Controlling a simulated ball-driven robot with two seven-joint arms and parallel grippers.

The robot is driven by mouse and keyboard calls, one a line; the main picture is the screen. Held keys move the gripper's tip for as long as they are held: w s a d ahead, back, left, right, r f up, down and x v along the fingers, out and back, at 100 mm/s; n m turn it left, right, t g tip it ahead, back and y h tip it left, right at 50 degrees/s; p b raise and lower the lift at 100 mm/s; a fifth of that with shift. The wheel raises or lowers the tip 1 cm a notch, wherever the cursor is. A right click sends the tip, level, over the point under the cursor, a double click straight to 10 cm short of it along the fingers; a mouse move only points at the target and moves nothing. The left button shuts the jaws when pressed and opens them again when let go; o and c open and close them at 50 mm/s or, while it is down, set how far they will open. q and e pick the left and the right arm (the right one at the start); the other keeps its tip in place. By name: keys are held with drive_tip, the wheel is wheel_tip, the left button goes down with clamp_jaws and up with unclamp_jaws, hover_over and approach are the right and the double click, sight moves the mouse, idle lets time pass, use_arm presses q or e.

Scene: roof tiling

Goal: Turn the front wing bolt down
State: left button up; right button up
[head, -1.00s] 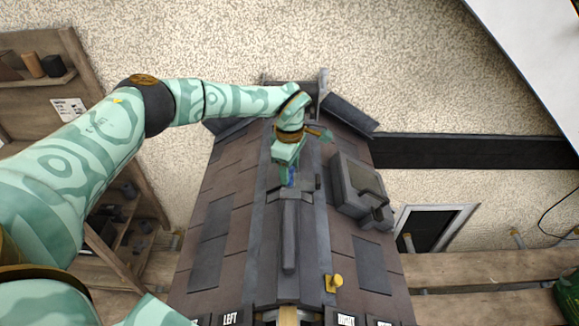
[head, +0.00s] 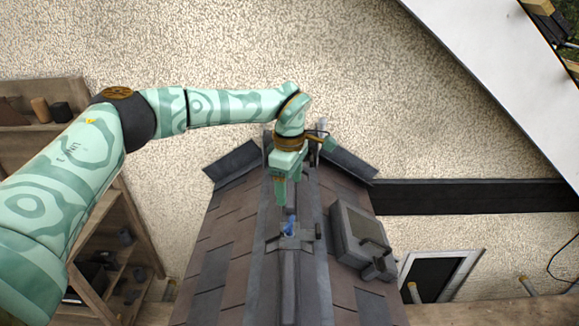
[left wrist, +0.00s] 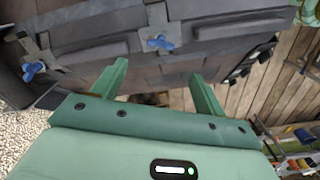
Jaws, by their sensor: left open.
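A blue wing bolt (head: 288,227) stands on a grey metal clamp on the roof ridge in the head view. In the left wrist view a blue wing bolt (left wrist: 160,42) on its clamp lies beyond the gap between my fingertips. A second blue wing bolt (left wrist: 33,70) sits further left on the ridge there; I cannot make it out in the head view. My left gripper (head: 281,203) is over the ridge, a little behind the nearer bolt and apart from it. Its fingers (left wrist: 159,72) are open and empty. My right gripper is out of view.
A grey box (head: 357,237) is on the roof slope right of the ridge. Dark angled caps (head: 234,165) rise at the roof's far end. Wooden shelves (head: 110,245) stand at the left and a dark beam (head: 470,195) runs to the right.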

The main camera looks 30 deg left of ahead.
use_arm(q)
wheel_tip(320, 180, up, 6)
drive_tip(key=shift+f, duration=0.15)
idle(0.5)
